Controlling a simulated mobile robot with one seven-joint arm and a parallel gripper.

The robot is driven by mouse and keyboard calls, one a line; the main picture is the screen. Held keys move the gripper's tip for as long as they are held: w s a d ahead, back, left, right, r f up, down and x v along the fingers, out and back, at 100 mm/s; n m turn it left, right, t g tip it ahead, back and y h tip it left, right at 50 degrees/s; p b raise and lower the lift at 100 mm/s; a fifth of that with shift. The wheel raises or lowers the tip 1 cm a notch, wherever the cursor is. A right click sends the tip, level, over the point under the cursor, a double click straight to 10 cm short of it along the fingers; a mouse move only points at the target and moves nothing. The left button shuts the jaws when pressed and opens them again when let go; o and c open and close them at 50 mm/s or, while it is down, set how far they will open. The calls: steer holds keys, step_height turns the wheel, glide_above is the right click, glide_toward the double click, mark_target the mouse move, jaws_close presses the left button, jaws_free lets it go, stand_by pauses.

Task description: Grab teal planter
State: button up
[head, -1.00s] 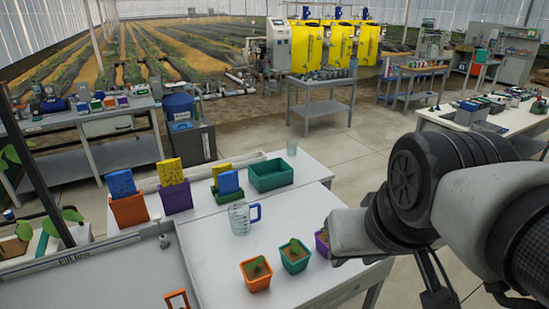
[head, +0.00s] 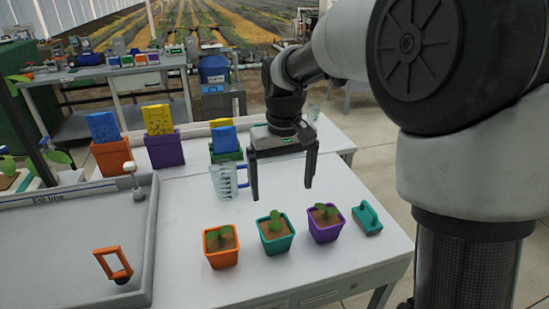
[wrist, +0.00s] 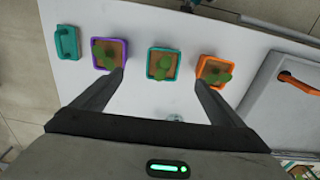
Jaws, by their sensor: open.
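The teal planter (head: 275,234) is a small square pot with soil and a green seedling. It stands upright on the white table between an orange planter (head: 221,247) and a purple planter (head: 325,224). My gripper (head: 282,195) is open and empty, pointing down above the table, behind and above the teal planter in the head view. In the wrist view the teal planter (wrist: 163,63) lies ahead of and between the two fingers (wrist: 160,78), apart from them. The purple (wrist: 109,55) and orange (wrist: 214,71) planters show near the fingertips in that view.
A teal handled tool (head: 367,218) lies right of the purple planter. A clear jug with a blue handle (head: 226,180) stands behind, left of my gripper. A grey sink tray (head: 75,289) with an orange handle (head: 113,264) is at left. The front tabletop is clear.

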steer(key=b, duration=0.1)
glide_above(275, 237)
steer(key=w, duration=0.3)
step_height(275, 237, down, 6)
steer(key=r, duration=0.1)
steer(key=shift+g, duration=0.3)
steer(key=f, duration=0.3)
steer(key=f+b, duration=0.1)
steer(key=f, duration=0.3)
steer(key=f+b, duration=0.1)
steer(key=f, duration=0.2)
steer(key=shift+s+d+f, duration=0.15)
steer(key=shift+s, duration=0.1)
steer(key=shift+w+f+b, duration=0.1)
steer(key=shift+f+b, duration=0.95)
steer(key=shift+f, duration=2.05)
steer(key=c, duration=1.3)
